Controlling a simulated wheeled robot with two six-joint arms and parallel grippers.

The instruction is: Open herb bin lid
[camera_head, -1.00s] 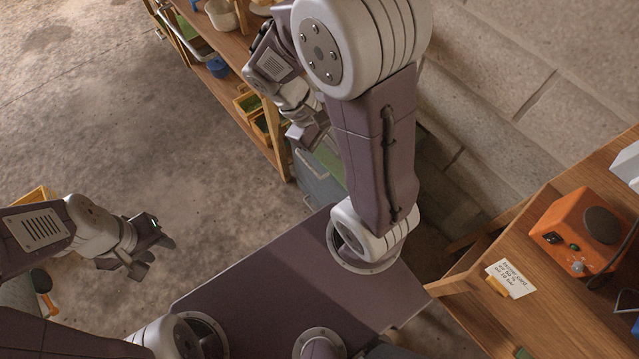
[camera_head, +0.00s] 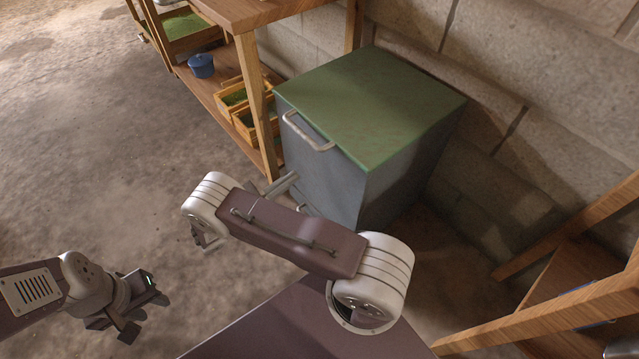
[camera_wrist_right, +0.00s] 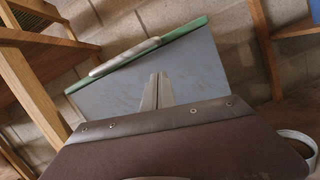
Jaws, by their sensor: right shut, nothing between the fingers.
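The herb bin (camera_head: 318,160) is a grey box with a flat green lid (camera_head: 372,100), which lies closed on top. A pale bar handle (camera_head: 308,133) sits at the lid's front edge; it also shows in the right wrist view (camera_wrist_right: 125,57). My right gripper (camera_head: 292,179) is low in front of the bin's grey front, below the handle, partly hidden behind my arm. In the right wrist view its fingers (camera_wrist_right: 157,80) are together and empty, pointing at the front face; contact cannot be told. My left gripper (camera_head: 148,304) is open and empty over the floor, far from the bin.
A wooden shelf (camera_head: 255,90) with a blue pot (camera_head: 201,66) and small herb crates (camera_head: 240,105) stands close left of the bin. A block wall (camera_head: 500,60) is behind it. A wooden stand (camera_head: 560,300) is at the right. The floor at left is clear.

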